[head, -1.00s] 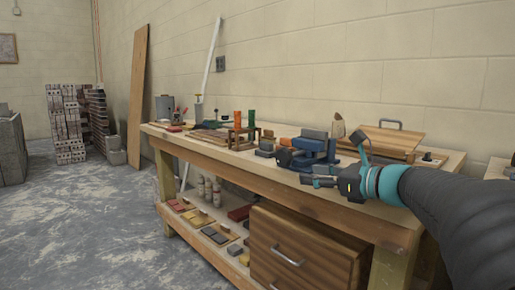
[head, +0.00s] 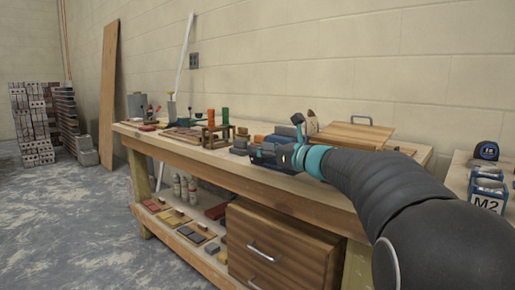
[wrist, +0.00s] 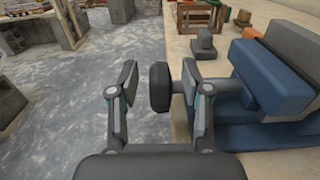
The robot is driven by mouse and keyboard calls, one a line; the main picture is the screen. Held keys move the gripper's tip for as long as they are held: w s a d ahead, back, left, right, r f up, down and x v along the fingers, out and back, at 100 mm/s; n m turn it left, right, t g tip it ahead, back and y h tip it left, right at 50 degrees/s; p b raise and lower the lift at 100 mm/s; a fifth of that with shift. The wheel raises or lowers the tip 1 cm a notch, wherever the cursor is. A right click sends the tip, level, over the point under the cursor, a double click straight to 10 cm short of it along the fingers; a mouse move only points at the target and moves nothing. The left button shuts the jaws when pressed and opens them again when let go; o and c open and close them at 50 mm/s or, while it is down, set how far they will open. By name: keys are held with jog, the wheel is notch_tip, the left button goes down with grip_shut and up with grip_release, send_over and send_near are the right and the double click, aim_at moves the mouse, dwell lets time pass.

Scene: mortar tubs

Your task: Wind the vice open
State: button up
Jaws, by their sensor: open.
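The blue vice (wrist: 275,85) with its grey jaw block fills the right of the wrist view, on the bench. Its dark round knob (wrist: 160,88) sticks out to the left on a short shaft, past the bench edge. My gripper (wrist: 160,66) is open, with one finger on each side of the knob. The right finger is close to the knob and passes in front of the shaft; I cannot tell if it touches. In the head view my gripper (head: 272,158) is at the bench's front edge and hides most of the vice.
The wooden bench (head: 205,160) holds a small wooden rack (head: 217,136), blocks and a wooden board (head: 352,136) near the vice. A drawer unit (head: 275,248) stands below. A second surface at right bears a tape measure (head: 486,151) and M2 packs (head: 487,195).

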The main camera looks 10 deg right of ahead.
jog(key=shift+x, duration=0.9)
grip_shut()
jog(key=shift+r+p, duration=0.2)
jog(key=shift+p, duration=0.35)
